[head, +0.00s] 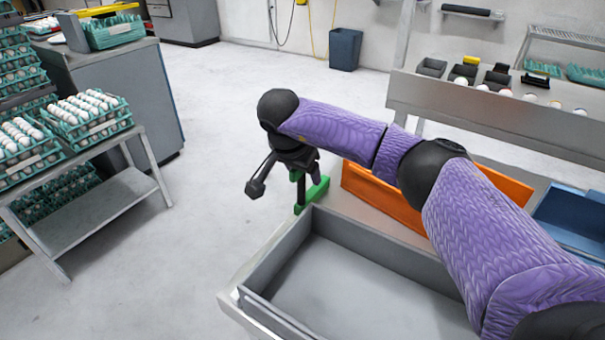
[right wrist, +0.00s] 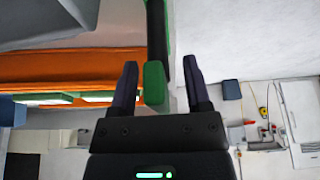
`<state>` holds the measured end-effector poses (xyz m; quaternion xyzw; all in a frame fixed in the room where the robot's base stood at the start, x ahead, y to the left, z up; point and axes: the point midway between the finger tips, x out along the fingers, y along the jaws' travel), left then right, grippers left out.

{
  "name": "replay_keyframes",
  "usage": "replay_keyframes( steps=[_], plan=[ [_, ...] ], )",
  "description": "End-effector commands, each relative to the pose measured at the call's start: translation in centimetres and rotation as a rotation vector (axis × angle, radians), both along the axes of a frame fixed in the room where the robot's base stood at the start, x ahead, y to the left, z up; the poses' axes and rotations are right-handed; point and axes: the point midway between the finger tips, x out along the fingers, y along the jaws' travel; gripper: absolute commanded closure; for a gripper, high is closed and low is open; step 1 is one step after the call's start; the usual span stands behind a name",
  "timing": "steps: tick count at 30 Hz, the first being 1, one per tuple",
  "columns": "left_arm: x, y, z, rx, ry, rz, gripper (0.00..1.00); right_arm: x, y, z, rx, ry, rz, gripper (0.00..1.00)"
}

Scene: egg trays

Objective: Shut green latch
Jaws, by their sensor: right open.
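The green latch (head: 315,191) stands at the far left corner of the workbench, beside the grey tray. It has a green upright and a green arm lying toward the right. In the right wrist view, a green block (right wrist: 154,84) and a dark bar (right wrist: 157,35) of it show in front of the gripper. My right gripper (head: 304,172) is just above the latch in the head view, pointing down and partly hiding it. Its fingers (right wrist: 160,72) are open, with the green block between them, nearer the left finger. Contact cannot be told. My left gripper is not in view.
A grey tray (head: 262,279) fills the bench front. An orange bin (head: 382,197) and a blue bin (head: 570,238) stand behind it. Shelves with egg trays (head: 88,128) are at the left. The floor left of the bench is clear.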

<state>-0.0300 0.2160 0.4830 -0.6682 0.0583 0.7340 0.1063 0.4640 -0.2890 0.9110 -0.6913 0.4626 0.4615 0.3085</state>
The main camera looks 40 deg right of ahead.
Motion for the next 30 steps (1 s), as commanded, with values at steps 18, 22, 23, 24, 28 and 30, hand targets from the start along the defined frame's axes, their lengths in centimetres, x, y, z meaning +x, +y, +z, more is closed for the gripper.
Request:
replay_keyframes(
  steps=[18, 22, 23, 24, 28, 30],
  plan=[
    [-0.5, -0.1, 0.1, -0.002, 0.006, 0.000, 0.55, 0.0, 0.1, 0.1, 0.001, 0.001, 0.001, 1.00],
    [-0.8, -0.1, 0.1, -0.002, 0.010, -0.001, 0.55, 0.0, 0.1, 0.1, 0.001, 0.001, 0.001, 1.00],
    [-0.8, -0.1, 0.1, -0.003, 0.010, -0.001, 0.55, 0.0, 0.1, 0.1, 0.001, 0.001, 0.001, 1.00],
    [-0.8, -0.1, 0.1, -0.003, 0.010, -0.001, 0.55, 0.0, 0.1, 0.1, 0.002, 0.001, 0.001, 1.00],
    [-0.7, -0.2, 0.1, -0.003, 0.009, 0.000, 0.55, 0.0, 0.1, 0.1, 0.002, 0.001, 0.001, 1.00],
    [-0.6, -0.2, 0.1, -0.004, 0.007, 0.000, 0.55, 0.0, 0.1, 0.1, 0.002, 0.001, 0.001, 1.00]
  ],
)
